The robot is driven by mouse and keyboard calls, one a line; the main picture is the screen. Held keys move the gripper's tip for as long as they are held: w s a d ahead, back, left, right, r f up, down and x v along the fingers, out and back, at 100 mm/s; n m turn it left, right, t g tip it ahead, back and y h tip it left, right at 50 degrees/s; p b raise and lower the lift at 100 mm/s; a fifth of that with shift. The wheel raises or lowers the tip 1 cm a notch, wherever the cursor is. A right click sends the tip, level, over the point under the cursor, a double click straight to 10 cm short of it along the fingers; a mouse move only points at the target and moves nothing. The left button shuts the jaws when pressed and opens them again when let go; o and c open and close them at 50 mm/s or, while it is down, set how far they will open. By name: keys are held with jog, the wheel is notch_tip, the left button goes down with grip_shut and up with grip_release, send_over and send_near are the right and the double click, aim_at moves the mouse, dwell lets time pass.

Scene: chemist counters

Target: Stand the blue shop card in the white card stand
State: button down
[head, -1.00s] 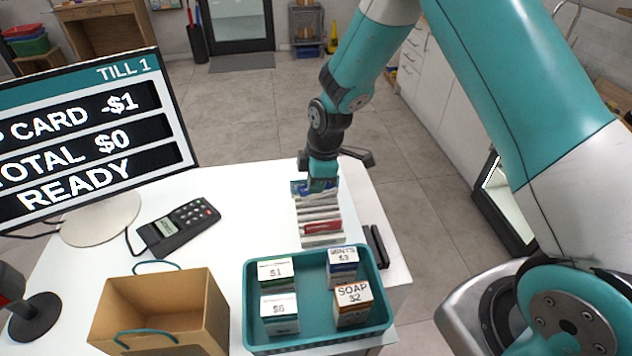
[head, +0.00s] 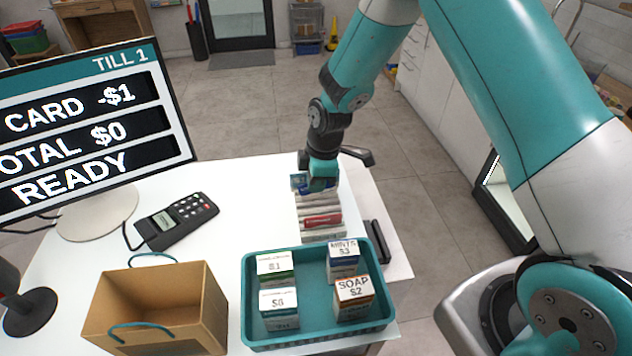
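The white card stand (head: 320,236) is on the white counter, behind the teal tray. It is a row of pale ridges with a red card (head: 322,221) among them. The blue shop card (head: 299,184) shows as a small blue patch at the stand's far end, partly covered by my gripper. My gripper (head: 320,183) points down right over that far end, at the card. Its fingers are hidden from this view, so I cannot see whether they clasp the card, or whether the card's lower edge sits in a slot.
A teal tray (head: 318,341) with several small priced boxes stands in front of the stand. A brown paper bag (head: 150,320), a card terminal (head: 177,222) and a till screen (head: 95,120) are to the left. A dark narrow object (head: 376,245) lies right of the stand.

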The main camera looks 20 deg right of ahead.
jog(key=shift+f+b, duration=0.45)
jog(key=shift+f, duration=0.15)
jog(key=c, duration=1.3)
grip_release()
jog(key=shift+r, duration=0.1)
notch_tip(320, 180, up, 25)
jog(key=d+p, duration=0.2)
jog(key=shift+s+d, duration=0.25)
